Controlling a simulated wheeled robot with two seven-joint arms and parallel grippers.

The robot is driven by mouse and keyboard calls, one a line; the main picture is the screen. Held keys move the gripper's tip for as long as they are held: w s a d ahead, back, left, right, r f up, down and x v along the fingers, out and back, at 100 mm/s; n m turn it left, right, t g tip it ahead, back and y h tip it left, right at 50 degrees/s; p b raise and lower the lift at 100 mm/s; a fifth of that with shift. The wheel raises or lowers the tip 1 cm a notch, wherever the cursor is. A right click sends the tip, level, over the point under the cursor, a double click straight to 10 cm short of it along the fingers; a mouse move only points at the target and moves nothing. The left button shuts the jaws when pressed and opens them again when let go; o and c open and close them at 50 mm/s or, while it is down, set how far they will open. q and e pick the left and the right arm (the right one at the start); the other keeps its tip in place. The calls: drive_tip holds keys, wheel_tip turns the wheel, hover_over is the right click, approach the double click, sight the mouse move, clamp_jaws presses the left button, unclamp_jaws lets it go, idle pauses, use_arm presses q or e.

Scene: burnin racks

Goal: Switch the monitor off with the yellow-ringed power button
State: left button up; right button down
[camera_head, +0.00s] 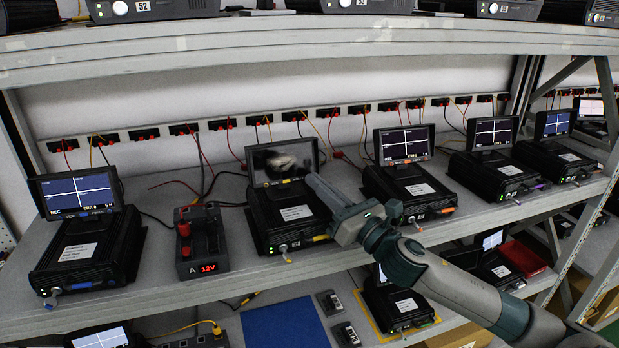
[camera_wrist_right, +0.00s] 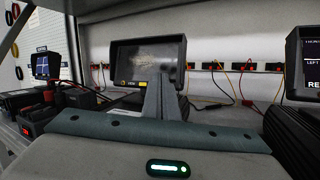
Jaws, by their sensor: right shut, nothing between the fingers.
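The monitor (camera_head: 284,161) at the middle of the shelf has a dark screen with a blurred reflection, while its neighbours are lit. It stands on a black recorder unit (camera_head: 275,225). In the right wrist view the same monitor (camera_wrist_right: 146,60) is straight ahead, also dark. My right gripper (camera_head: 312,180) is shut and empty, its tip at the lower right of the monitor. In the right wrist view its fingers (camera_wrist_right: 160,92) overlap the monitor's lower right edge. I cannot tell whether they touch. The yellow-ringed button is not clearly seen. My left gripper is not in view.
Lit monitors on black units stand to the left (camera_head: 77,190) and right (camera_head: 403,144). A power supply (camera_head: 203,255) reading 12V stands left of the middle unit. Cables run to red terminals on the back wall. The upper shelf (camera_head: 250,45) hangs above.

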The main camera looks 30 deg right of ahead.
drive_tip(key=shift+s+a+r+p, duration=0.2)
drive_tip(key=shift+s+r+p, duration=0.1)
drive_tip(key=shift+s, duration=0.65)
drive_tip(key=shift+s+a+r+p, duration=0.2)
drive_tip(key=shift+s+r+p, duration=0.1)
drive_tip(key=shift+s, duration=0.65)
drive_tip(key=shift+s+a+r+p, duration=0.2)
drive_tip(key=shift+s+r+p, duration=0.1)
drive_tip(key=shift+s, duration=0.65)
